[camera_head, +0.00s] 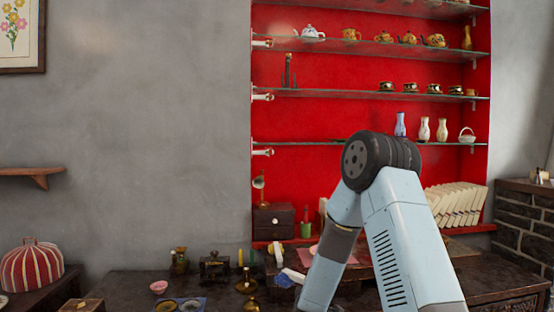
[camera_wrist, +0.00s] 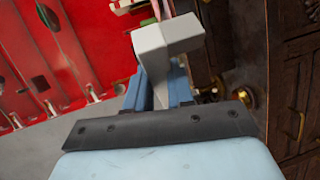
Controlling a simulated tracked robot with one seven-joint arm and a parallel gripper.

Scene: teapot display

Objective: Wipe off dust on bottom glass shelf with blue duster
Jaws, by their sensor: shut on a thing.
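In the head view the blue duster (camera_head: 284,281) appears as a small blue patch beside a pale piece left of my forearm, low over the table and below the shelf. My arm hides most of the gripper; the exact grip is unclear.
A row of pale books (camera_head: 455,205) stands at the right. Higher glass shelves hold teapots and cups. The left part of the bottom glass shelf looks clear.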

